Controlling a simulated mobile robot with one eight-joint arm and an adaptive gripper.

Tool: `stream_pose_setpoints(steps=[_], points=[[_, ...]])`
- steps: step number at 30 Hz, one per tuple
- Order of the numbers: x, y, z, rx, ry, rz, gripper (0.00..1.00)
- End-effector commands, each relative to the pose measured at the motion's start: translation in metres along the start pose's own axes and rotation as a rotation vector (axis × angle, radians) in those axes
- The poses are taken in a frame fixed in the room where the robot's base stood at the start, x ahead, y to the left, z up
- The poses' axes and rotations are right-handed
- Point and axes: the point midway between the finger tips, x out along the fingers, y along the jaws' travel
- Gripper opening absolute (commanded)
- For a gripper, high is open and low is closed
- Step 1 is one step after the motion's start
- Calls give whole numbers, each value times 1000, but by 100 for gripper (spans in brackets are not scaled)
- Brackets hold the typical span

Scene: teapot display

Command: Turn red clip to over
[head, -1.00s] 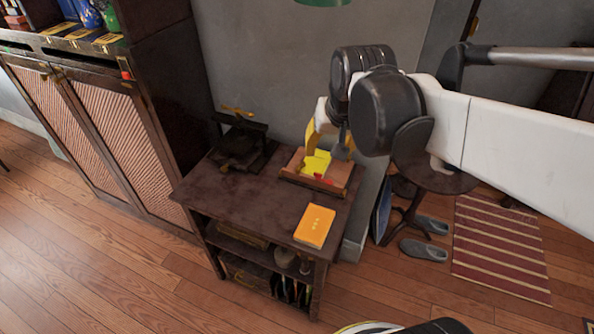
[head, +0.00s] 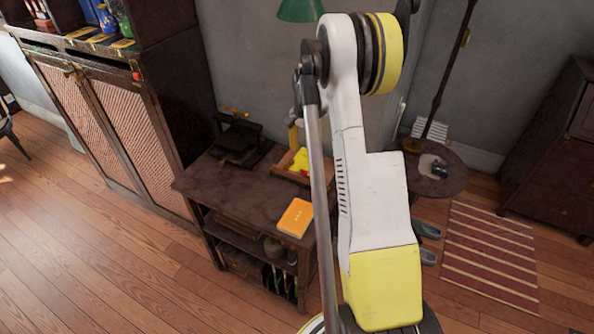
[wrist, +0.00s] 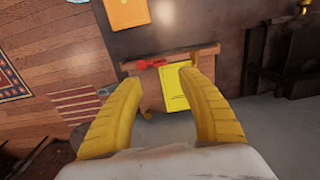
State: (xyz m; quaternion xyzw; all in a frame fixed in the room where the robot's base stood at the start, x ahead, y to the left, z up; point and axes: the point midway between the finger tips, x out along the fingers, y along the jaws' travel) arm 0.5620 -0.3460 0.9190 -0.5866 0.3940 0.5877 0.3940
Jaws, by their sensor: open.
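The red clip (wrist: 150,63) lies along the edge of a small wooden tray (wrist: 148,98) in the wrist view, beside a yellow card (wrist: 175,92). In the head view only a small bit of red (head: 305,174) shows next to the yellow card (head: 299,159). My gripper (wrist: 160,80) is open and empty, with its two yellow fingers over the tray and apart from the clip. In the head view one yellow finger (head: 293,134) shows above the tray (head: 284,172). My arm hides the rest of the gripper and the tray's right side.
The tray stands on a dark side table (head: 235,192). An orange book (head: 295,217) lies near its front edge, and a dark object with a brass part (head: 238,140) stands at the back left. A round table (head: 450,180) is to the right.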

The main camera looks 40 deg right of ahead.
Motion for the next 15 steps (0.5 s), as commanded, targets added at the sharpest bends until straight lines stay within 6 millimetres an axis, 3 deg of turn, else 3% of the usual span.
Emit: stream_pose_setpoints(steps=[9,15], points=[[64,-1,0,-3,1,-1,47],[90,-1,0,-3,1,-1,47]])
